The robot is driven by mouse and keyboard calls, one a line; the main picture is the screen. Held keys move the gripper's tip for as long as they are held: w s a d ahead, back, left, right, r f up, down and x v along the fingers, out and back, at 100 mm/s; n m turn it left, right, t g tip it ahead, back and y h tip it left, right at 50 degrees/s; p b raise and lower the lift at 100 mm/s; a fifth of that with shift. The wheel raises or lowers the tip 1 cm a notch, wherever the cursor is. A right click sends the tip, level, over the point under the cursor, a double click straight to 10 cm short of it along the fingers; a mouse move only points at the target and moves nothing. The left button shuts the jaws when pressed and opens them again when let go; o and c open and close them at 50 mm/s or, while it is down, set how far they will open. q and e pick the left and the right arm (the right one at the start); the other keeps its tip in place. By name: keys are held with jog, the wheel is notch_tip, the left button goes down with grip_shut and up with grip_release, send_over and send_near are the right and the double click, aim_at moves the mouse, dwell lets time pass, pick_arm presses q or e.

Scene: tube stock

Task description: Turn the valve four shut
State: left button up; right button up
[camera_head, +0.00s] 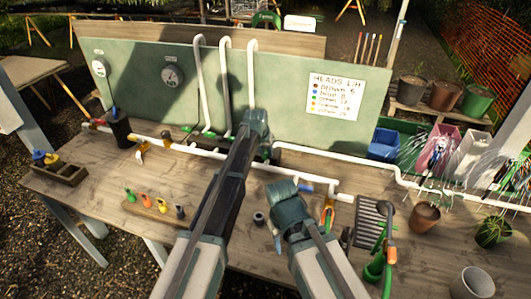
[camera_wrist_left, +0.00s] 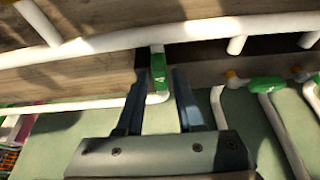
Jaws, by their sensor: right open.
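The valve four handle is a green lever marked 4 (camera_wrist_left: 158,70) in the left wrist view. It points along the short branch that leaves the white main pipe (camera_wrist_left: 120,42). My left gripper (camera_wrist_left: 157,84) is open, with one finger on each side of the lever's end; I cannot tell whether they touch it. In the head view my left gripper (camera_head: 257,122) is at the foot of the green panel and hides this valve. My right gripper (camera_head: 284,196) is open over the bench, lower and to the right, with nothing visible in it.
Other green valve handles (camera_wrist_left: 267,84) lie to the right in the left wrist view. A green panel (camera_head: 300,75) with gauges stands behind the pipes. A slatted grey block (camera_head: 372,220) and pots stand right of my right gripper. A peg rack (camera_head: 155,206) lies left.

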pick_arm(q)
grip_shut()
dwell(1.1)
